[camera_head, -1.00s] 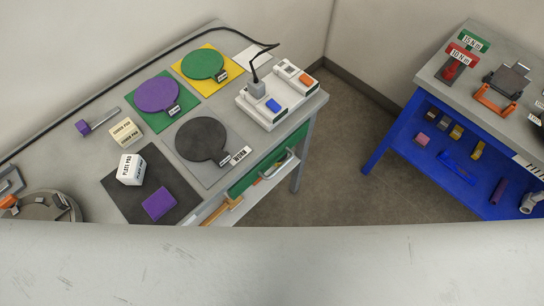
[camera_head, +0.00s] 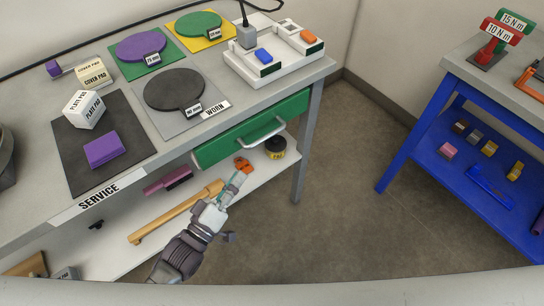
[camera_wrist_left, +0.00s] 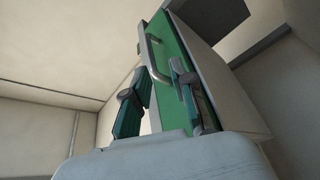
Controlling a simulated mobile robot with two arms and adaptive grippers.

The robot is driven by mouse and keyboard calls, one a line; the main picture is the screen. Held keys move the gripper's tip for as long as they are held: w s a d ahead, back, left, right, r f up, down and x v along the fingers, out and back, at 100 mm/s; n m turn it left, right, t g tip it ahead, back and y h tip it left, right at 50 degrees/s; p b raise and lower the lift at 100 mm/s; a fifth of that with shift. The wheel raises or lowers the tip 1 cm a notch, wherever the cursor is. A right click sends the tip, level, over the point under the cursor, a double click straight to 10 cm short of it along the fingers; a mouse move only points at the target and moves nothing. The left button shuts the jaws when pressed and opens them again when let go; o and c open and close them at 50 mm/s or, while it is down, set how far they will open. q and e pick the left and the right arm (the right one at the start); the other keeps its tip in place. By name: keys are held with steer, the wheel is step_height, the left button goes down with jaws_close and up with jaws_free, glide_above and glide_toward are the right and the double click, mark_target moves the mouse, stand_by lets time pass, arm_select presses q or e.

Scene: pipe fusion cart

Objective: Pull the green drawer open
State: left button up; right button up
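The green drawer (camera_head: 222,146) sits under the front edge of the grey bench, its front about level with that edge, and looks shut. Its pale bar handle (camera_head: 263,133) stands out from the front. My left gripper (camera_head: 243,165) is just below and in front of the handle in the head view. In the left wrist view my left gripper (camera_wrist_left: 158,100) has its two teal fingers spread apart, with the handle (camera_wrist_left: 150,55) beyond and between them and the green drawer front (camera_wrist_left: 170,75) close by. I cannot tell whether a finger touches the handle. My right gripper is not in view.
A lower shelf (camera_head: 112,250) holds a wooden-coloured tool (camera_head: 175,212), a maroon item (camera_head: 168,180) and a yellow-black roll (camera_head: 276,147). A grey bench leg (camera_head: 304,150) stands right of the drawer. Floor is clear between this bench and the blue one (camera_head: 405,165).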

mark_target(268, 135)
arm_select(q)
steer(key=shift+h, duration=0.3)
steer(key=x, duration=0.4)
steer(key=r+x, duration=0.1)
steer(key=x, duration=0.9)
steer(key=shift+s+d+r+p, duration=0.1)
steer(key=shift+s+r+p, duration=0.15)
steer(key=shift+r+p, duration=0.1)
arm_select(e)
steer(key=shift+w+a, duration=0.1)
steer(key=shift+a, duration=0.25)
arm_select(q)
jaws_close()
